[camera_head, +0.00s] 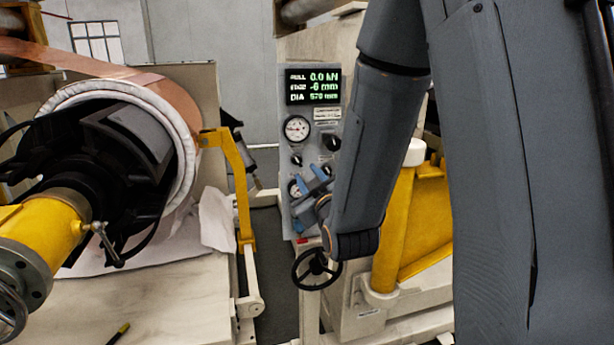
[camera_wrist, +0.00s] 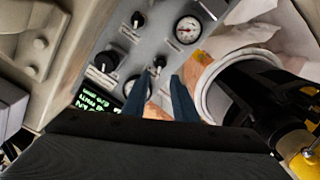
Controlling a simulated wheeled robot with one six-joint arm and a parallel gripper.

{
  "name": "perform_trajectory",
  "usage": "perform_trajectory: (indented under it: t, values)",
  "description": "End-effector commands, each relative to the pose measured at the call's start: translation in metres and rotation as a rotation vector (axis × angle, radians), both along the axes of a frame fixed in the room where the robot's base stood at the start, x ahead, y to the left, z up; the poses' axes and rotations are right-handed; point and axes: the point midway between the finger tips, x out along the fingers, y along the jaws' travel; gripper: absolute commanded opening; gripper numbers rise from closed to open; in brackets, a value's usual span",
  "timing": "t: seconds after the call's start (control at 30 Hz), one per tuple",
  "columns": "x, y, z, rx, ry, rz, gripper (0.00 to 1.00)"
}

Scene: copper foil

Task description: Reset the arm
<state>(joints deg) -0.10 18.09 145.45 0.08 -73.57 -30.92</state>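My gripper (camera_head: 308,190) shows in the head view in front of the lower part of the grey control panel (camera_head: 325,128), with my arm reaching down from the upper right. In the wrist view my gripper (camera_wrist: 161,76) has its two blue fingers apart with nothing held between them. A black knob (camera_wrist: 160,62) on the panel appears just beyond the fingertips. I cannot tell whether the fingers touch the panel. My gripper and arm hide parts of the lower panel.
The panel has a display (camera_head: 313,86) reading 0.0 kN, -6 mm and 579 mm, and a gauge (camera_head: 297,128). A handwheel (camera_head: 316,268) is below. A copper coil (camera_head: 175,95) on a black hub is at left, beside a yellow bracket (camera_head: 240,185). A yellow frame (camera_head: 425,225) stands right.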

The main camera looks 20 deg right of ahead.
Motion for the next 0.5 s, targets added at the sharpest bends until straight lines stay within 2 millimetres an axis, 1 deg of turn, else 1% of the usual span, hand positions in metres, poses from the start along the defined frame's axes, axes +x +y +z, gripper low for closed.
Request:
perform_trajectory:
  t: [0.27,0.37,0.47,0.5]
  values:
    - [0.0,0.0,-0.002,0.004,0.012,0.0,0.26]
    - [-0.001,0.0,-0.015,0.031,0.088,-0.001,0.26]
    - [-0.007,0.0,-0.04,0.078,0.222,-0.008,0.26]
    - [-0.012,0.0,-0.051,0.1,0.286,-0.014,0.26]
